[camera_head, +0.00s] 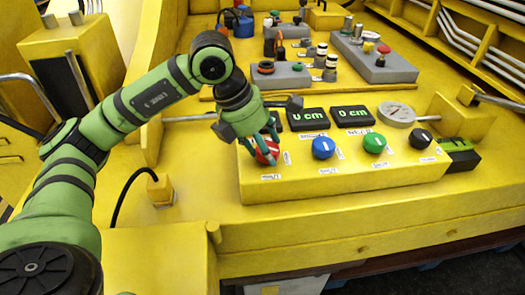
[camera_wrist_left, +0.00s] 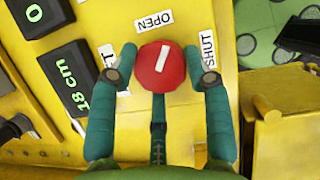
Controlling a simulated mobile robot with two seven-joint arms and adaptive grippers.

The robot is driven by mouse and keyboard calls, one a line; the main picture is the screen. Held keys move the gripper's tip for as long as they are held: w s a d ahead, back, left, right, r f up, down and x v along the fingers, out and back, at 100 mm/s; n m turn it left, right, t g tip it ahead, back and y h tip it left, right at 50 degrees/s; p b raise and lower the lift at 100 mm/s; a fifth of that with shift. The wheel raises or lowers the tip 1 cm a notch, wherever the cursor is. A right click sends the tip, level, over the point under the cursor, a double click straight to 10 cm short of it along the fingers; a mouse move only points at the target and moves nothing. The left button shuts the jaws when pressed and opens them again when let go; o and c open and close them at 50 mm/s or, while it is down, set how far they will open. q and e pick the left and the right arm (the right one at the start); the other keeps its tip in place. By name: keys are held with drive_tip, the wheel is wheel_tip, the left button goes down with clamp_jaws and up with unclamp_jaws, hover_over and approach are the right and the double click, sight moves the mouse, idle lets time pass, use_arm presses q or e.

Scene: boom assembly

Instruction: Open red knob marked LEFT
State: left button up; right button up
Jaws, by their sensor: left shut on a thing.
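The red knob (camera_head: 267,152) sits at the left end of the yellow control panel (camera_head: 345,178). My left gripper (camera_head: 262,148) reaches down over the knob. In the wrist view my left gripper (camera_wrist_left: 161,75) is shut on the knob, a finger on each side. My right gripper is out of view.
A blue knob (camera_head: 323,148), a green knob (camera_head: 374,142) and a black knob (camera_head: 420,139) stand right of the red one. Two green-lit displays (camera_head: 307,118) and a round gauge (camera_head: 396,114) are behind them. Grey boxes with buttons stand farther back.

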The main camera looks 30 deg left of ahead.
use_arm(q)
drive_tip(key=n, duration=0.2)
drive_tip(key=n+y+b, duration=0.1)
drive_tip(key=n+t+b, duration=0.1)
drive_tip(key=n, duration=0.1)
drive_tip(key=shift+d+r+n+y, duration=0.1)
drive_tip(key=shift+d+n+y, duration=0.2)
drive_tip(key=shift+d+y, duration=0.1)
drive_tip(key=shift+a+r+n+t+b, duration=0.15)
drive_tip(key=shift+n+t+b, duration=0.2)
drive_tip(key=shift+n, duration=0.35)
drive_tip(key=shift+r+y, duration=0.1)
drive_tip(key=shift+y, duration=0.2)
drive_tip(key=o, duration=1.1)
drive_tip(key=shift+w, duration=0.1)
drive_tip(key=shift+o, duration=0.2)
drive_tip(key=shift+f, duration=0.2)
drive_tip(key=shift+r, duration=0.15)
drive_tip(key=v, duration=1.1)
drive_tip(key=shift+r, duration=0.4)
